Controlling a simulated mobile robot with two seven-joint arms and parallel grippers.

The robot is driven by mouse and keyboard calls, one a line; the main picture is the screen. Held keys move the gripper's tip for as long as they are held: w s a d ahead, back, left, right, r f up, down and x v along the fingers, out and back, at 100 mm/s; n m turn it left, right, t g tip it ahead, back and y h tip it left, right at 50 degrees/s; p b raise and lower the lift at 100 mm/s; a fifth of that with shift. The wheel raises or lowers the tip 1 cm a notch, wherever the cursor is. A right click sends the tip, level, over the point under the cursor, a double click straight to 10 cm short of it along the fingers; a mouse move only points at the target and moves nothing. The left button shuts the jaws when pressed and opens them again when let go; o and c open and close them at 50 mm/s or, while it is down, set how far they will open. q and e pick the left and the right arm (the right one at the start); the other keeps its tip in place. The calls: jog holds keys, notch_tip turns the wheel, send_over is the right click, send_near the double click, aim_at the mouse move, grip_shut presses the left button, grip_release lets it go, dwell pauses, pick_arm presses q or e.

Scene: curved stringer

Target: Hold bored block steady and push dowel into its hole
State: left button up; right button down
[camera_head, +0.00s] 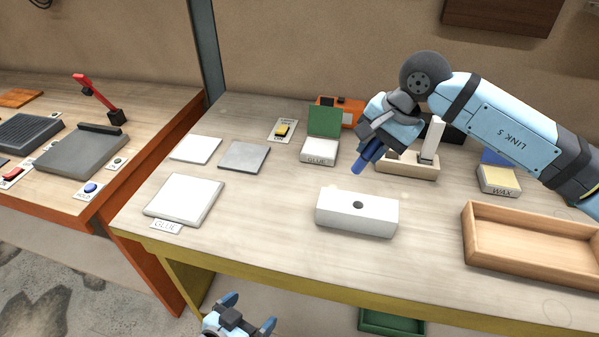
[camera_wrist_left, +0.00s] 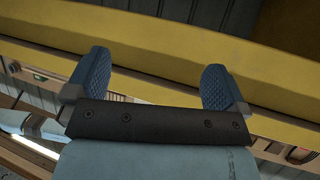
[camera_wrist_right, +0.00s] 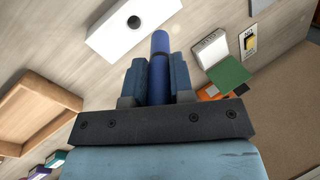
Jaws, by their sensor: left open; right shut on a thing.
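The white bored block (camera_head: 356,219) lies on the workbench with one dark round hole in its top face. It also shows in the right wrist view (camera_wrist_right: 118,38). My right gripper (camera_head: 371,147) is shut on the blue dowel (camera_head: 361,161), above the bench and behind the block. In the right wrist view the dowel (camera_wrist_right: 160,44) sticks out past the fingertips, beside the block and apart from it. My left gripper (camera_head: 240,312) is open and empty, in front of the bench and below its top. In the left wrist view its fingers (camera_wrist_left: 156,85) stand wide apart before the yellow bench edge.
An empty wooden tray (camera_head: 530,255) stands right of the block. A glue box (camera_head: 319,150) with a green lid, a wooden holder (camera_head: 408,166) and a wax box (camera_head: 498,179) stand behind. A white pad (camera_head: 184,198) lies left.

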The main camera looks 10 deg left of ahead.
pick_arm(q)
jog(key=w+d+r+m+t+h, duration=0.25)
jog(key=r+m+t+h, duration=0.45)
jog(key=r, duration=1)
jog(key=w+d+r+m+g+h, duration=0.4)
jog(key=d+m+g+h, duration=0.1)
jog(key=m, duration=0.6)
jog(key=w+d+r+m+g+h, duration=0.4)
jog(key=w+d+m+g+h, duration=0.1)
jog(key=m, duration=0.6)
pick_arm(e)
jog(key=shift+d, duration=0.1)
pick_arm(q)
jog(key=m+g+y, duration=0.7)
jog(key=m+g, duration=0.2)
jog(key=m, duration=1.3)
send_near(321, 197)
jog(key=shift+d+r, duration=0.1)
jog(key=shift+d, duration=0.4)
jog(key=shift+y, duration=0.3)
jog(key=x, duration=1.1)
jog(key=shift+d, duration=0.35)
